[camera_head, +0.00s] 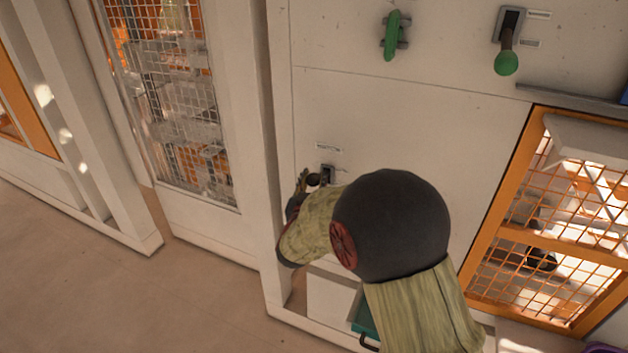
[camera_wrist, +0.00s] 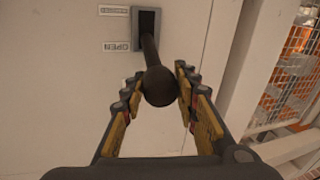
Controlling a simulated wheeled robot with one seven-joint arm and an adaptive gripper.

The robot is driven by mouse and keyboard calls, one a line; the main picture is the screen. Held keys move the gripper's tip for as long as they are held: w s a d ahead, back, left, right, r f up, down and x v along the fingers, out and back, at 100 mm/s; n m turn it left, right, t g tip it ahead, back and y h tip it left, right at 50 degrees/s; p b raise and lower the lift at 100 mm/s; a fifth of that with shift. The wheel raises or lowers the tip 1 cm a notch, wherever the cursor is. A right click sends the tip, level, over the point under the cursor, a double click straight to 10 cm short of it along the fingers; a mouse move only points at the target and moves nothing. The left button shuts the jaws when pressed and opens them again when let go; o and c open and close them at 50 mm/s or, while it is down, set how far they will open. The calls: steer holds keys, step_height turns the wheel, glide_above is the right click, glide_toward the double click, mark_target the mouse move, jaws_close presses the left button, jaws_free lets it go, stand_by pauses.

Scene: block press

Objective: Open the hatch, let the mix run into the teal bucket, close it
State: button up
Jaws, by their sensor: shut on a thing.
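A dark lever with a round black knob (camera_wrist: 160,87) sticks out of a slot in the white wall panel in the wrist view. A label beside the slot reads OPEN, and another label sits above it. My gripper (camera_wrist: 160,88) is shut on the knob, with a finger on each side. In the head view my gripper (camera_head: 308,181) is at the lever's slot, low on the panel. The teal bucket (camera_head: 361,315) shows only in part at the bottom, behind my arm. The hatch and the inside of the bucket are hidden.
A green handle (camera_head: 391,36) and a green-knobbed lever (camera_head: 506,62) are higher on the panel. An orange-framed mesh window (camera_head: 545,225) is at the right. A white post (camera_head: 268,150) stands just left of my gripper. The floor at the left is clear.

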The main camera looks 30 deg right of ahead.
jaws_close()
steer(key=shift+f, duration=0.1)
steer(key=f+b, duration=0.1)
steer(key=b, duration=0.2)
steer(key=f+t+b, duration=0.1)
steer(key=b, duration=0.1)
steer(key=shift+s+a+f+h, duration=0.15)
steer(key=shift+a+f+h, duration=0.15)
steer(key=shift+h, duration=0.1)
step_height(320, 180, down, 8)
steer(key=t+h+b, duration=0.1)
steer(key=b, duration=1)
steer(key=shift+d+n, duration=0.25)
steer(key=shift+n, duration=0.15)
